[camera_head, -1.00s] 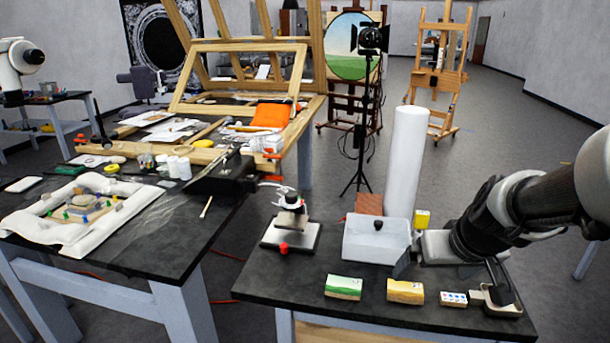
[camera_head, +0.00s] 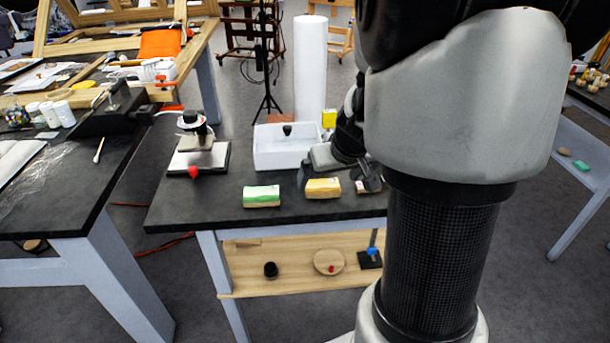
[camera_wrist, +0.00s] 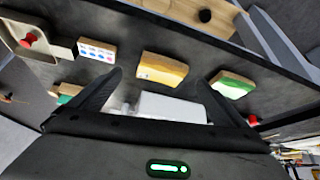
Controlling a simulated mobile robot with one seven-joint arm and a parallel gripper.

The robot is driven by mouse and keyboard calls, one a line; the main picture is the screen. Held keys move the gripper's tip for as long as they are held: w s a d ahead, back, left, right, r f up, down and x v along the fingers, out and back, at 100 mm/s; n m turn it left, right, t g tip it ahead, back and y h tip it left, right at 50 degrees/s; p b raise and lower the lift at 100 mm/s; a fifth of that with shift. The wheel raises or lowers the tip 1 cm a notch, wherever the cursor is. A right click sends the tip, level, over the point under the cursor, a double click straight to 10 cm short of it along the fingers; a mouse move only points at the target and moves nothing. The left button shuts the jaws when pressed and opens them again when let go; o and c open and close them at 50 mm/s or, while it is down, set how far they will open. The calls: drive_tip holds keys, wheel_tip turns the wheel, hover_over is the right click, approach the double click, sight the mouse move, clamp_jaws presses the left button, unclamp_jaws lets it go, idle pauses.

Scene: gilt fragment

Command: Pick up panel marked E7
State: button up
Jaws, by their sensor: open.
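Small panels lie on the black table; I cannot read an E7 mark on any of them. A green-and-white panel (camera_head: 261,196) lies on the left, and it also shows in the wrist view (camera_wrist: 232,84). A yellow-orange panel (camera_head: 323,188) lies to its right and shows in the wrist view (camera_wrist: 162,69). A white panel with blue and red spots (camera_wrist: 97,50) is mostly hidden by my gripper in the head view. My gripper (camera_head: 340,180) is open and empty above the table, its fingers on either side of the yellow panel as seen from the wrist.
A white tray (camera_head: 275,155) stands behind the panels. A stand with a red knob (camera_head: 200,160) is at the left. A tall white roll (camera_head: 310,75) rises at the back. A wooden shelf (camera_head: 290,282) under the table holds small items.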

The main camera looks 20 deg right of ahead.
sight(322, 187)
drive_tip(key=b+x, duration=0.1)
drive_tip(key=x, duration=0.3)
drive_tip(key=shift+w+a+f, duration=0.1)
drive_tip(key=shift+w+f, duration=0.05)
drive_tip(key=shift+w, duration=0.15)
drive_tip(key=shift+c, duration=0.4)
drive_tip(key=c, duration=1)
